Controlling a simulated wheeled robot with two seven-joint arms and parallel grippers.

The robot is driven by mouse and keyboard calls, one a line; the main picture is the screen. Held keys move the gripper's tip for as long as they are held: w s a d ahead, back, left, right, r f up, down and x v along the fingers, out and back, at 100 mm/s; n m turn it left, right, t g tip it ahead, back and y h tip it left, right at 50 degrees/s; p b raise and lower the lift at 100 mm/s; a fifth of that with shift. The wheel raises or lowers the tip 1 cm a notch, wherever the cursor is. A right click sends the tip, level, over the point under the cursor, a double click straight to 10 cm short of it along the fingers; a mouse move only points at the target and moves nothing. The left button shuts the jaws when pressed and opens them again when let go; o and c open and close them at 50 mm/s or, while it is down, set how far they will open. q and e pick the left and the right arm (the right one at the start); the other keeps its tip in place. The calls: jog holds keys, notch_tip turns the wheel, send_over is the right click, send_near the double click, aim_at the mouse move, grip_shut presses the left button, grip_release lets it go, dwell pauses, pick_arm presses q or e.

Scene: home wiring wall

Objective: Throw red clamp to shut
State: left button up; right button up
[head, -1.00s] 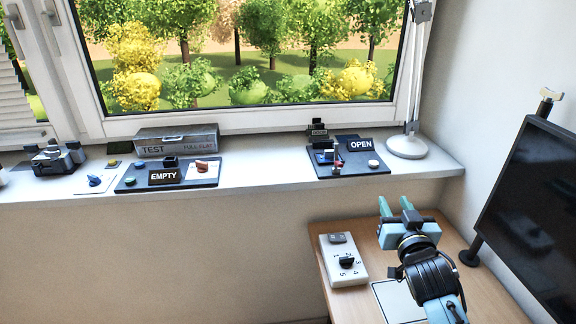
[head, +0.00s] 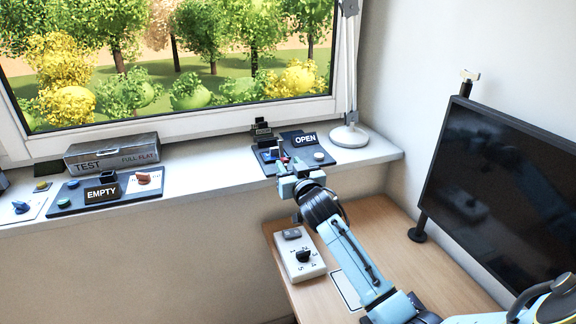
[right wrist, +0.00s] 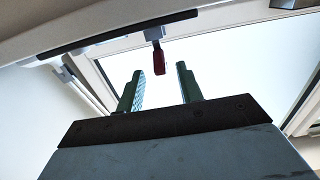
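The red clamp (head: 281,153) stands on the dark board (head: 333,156) with the OPEN sign (head: 305,139), at the right end of the sill. In the head view my arm partly hides it. In the right wrist view its red handle (right wrist: 159,62) shows beyond the fingertips, between them and apart from them. My right gripper (head: 290,165) is just in front of the board, and its two green fingers are spread with nothing between them in the right wrist view (right wrist: 160,82). My left gripper is not in view.
A white round knob (head: 319,156) and a lamp base (head: 349,136) are right of the clamp. A white dial box (head: 300,254) lies on the desk (head: 400,255) below. A black monitor (head: 500,190) stands at right. The TEST box (head: 112,153) and EMPTY board (head: 65,197) are further left.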

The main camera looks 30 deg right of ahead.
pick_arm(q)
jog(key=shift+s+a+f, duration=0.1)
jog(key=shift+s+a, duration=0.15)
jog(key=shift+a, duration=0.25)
pick_arm(e)
jog(key=shift+w+d, duration=0.15)
jog(key=shift+w, duration=0.55)
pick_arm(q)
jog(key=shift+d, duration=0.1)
pick_arm(e)
jog(key=shift+c, duration=0.2)
grip_shut()
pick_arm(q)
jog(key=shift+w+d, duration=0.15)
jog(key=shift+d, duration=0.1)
pick_arm(e)
jog(key=shift+r, duration=0.1)
